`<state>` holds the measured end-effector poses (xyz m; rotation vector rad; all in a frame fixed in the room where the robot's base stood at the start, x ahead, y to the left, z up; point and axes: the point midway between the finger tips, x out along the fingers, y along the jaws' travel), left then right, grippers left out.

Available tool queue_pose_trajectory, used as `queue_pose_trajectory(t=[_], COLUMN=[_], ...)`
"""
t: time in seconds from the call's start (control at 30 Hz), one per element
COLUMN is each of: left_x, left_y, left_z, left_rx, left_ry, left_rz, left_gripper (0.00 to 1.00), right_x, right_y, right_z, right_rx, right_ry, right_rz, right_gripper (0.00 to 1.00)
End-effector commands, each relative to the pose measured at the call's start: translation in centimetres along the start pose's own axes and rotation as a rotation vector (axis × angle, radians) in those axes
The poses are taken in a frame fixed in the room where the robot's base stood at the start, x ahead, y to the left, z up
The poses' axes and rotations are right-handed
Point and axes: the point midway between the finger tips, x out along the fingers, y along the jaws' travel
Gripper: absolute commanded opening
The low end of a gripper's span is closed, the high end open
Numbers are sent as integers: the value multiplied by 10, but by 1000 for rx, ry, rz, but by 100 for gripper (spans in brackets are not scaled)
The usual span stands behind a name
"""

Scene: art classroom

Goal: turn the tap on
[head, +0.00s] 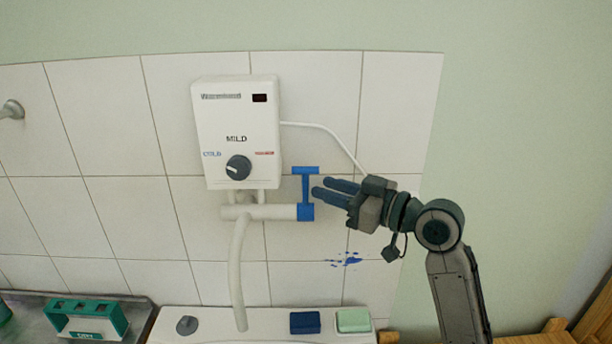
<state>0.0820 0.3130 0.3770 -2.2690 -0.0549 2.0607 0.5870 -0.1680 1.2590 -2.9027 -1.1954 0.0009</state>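The tap is a white pipe (262,212) under the white heater box, with a spout running down to the basin. Its blue T-shaped handle (306,190) stands upright at the right end of the pipe. My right gripper (319,187) is just right of the handle, with its dark blue fingers pointing left at it. The fingers lie close together and look shut, with nothing between them. They appear slightly apart from the handle. No water shows at the spout. My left gripper is out of view.
The white heater box (236,125) with a dark knob hangs on the tiled wall. A white cable (325,131) runs right from it, behind my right gripper. Below are the white basin (270,318), a dark blue block (305,322), a pale green block (353,320) and a teal holder (88,320).

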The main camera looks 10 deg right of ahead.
Motion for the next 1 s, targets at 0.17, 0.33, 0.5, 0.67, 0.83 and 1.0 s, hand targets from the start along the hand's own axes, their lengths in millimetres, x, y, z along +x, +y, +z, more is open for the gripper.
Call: queue_pose_trajectory(t=[0.17,0.33,0.5,0.67,0.83,1.0], left_x=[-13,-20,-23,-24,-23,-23], left_y=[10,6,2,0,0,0], left_z=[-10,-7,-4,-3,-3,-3], left_rx=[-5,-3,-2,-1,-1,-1], left_ry=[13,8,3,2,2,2], left_rz=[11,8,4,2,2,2], left_gripper=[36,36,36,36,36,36], right_x=[24,43,54,57,56,56], right_y=[-1,0,0,-1,0,0], right_z=[-3,-2,-1,0,0,0], right_rx=[5,4,1,0,0,0], right_ry=[3,1,-1,-1,-1,-1], right_rz=[-3,-2,-1,-1,-1,-1], right_gripper=[29,29,29,29,29,0])
